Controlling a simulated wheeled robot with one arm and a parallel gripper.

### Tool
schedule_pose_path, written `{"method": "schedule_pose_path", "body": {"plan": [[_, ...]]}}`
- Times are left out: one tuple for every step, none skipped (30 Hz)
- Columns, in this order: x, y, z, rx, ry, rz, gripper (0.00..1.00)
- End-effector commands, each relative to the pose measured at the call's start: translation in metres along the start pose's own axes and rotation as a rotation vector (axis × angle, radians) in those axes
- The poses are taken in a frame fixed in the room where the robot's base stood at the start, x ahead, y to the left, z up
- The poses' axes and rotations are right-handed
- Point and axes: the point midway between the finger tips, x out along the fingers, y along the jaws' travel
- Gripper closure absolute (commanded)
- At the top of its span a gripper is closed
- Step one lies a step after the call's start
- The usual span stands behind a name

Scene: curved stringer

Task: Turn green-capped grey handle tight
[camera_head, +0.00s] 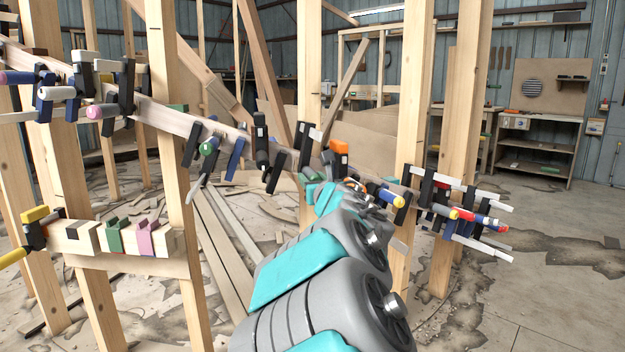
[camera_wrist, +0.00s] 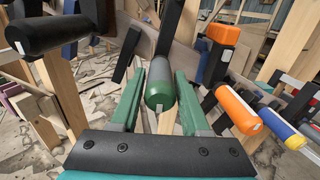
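In the wrist view, the grey handle with a green cap (camera_wrist: 160,88) points toward the camera and lies between my gripper's two green fingers (camera_wrist: 160,72). The fingers are spread on either side of it, with narrow gaps visible along both sides, so my gripper looks open around the handle. Contact at the fingertips cannot be told. Its clamp's dark bar rises behind it. In the head view, my arm reaches to the wooden beam and hides most of this handle and my gripper (camera_head: 315,180).
An orange-topped clamp (camera_wrist: 222,40) with an orange handle (camera_wrist: 238,109) is close on the right. A blue-and-yellow handle (camera_wrist: 281,129) is beyond it. A black handle (camera_wrist: 45,36) is on the left. Other clamps line the curved beam (camera_head: 165,118) between upright posts (camera_head: 413,90).

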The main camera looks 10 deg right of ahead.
Motion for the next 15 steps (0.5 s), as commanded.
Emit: {"method": "schedule_pose_path", "body": {"plan": [[0.0, -0.0001, -0.0001, 0.0, 0.0, 0.0, 0.61], [0.0, -0.0001, -0.0001, 0.0, 0.0, 0.0, 0.65], [0.0, 0.0, -0.0001, 0.0, 0.0, 0.0, 0.69], [0.0, 0.0, -0.0001, 0.0, 0.0, 0.0, 0.72], [0.0, 0.0, -0.0001, 0.0, 0.0, 0.0, 0.76], [0.0, 0.0, -0.0001, 0.0, 0.0, 0.0, 0.8], [0.0, 0.0, -0.0001, 0.0, 0.0, 0.0, 0.84], [0.0, -0.0001, -0.0001, 0.0, 0.0, 0.0, 0.87], [0.0, -0.0001, -0.0001, 0.0, 0.0, 0.0, 0.92], [0.0, -0.0001, -0.0001, 0.0, 0.0, 0.0, 0.95], [0.0, -0.0001, -0.0001, 0.0, 0.0, 0.0, 0.98], [0.0, -0.0001, -0.0001, 0.0, 0.0, 0.0, 1.0], [0.0, -0.0002, -0.0002, 0.0, 0.0, 0.0, 1.0], [0.0, -0.0002, -0.0002, 0.0, 0.0, 0.0, 1.0], [0.0, -0.0002, -0.0002, 0.0, 0.0, 0.0, 1.0]]}}
